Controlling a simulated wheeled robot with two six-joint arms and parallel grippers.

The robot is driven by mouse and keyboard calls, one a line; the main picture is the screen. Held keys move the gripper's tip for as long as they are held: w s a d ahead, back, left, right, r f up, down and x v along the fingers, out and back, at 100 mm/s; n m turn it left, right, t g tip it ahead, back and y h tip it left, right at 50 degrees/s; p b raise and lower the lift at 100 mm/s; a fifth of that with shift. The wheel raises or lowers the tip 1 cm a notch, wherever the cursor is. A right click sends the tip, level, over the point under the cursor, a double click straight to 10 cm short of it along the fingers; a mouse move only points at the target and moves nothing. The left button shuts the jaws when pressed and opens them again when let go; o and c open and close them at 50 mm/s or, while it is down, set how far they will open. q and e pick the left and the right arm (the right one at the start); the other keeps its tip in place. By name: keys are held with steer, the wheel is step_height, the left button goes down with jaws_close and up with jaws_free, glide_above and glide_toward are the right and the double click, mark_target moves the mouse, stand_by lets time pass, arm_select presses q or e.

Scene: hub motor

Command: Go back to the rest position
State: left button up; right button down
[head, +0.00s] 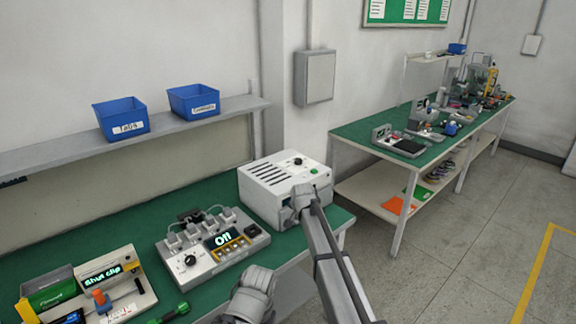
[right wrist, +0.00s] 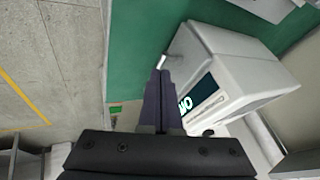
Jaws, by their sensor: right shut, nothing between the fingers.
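My right arm (head: 335,255) reaches in from the bottom right of the head view, its far end in front of the white box (head: 285,180) on the green bench. My right gripper (right wrist: 159,78) shows in the right wrist view, its dark fingers together with nothing between them. There the fingertips are close to a white box (right wrist: 240,65) with a lit display, partly covered by the fingers; I cannot tell whether they touch it. The right fingers cannot be made out in the head view.
On the green bench (head: 150,215) stand a grey device (head: 215,240) reading "Off" and a "Shut clip" station (head: 110,280). Two blue bins (head: 122,118) sit on a wall shelf. A second bench (head: 360,130) holds several tools. The floor (head: 470,230) at right is clear.

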steer(key=s+a+f+n+g, duration=0.1)
steer(key=s+n+g, duration=0.2)
steer(key=s, duration=1.9)
steer(key=s+a+f+n+g+h, duration=0.1)
steer(key=s+n, duration=0.7)
steer(key=s, duration=1.4)
steer(key=f+g, duration=0.1)
steer(key=g, duration=0.1)
steer(key=shift+a+f+n+g, duration=0.2)
steer(key=shift+n+g, duration=0.2)
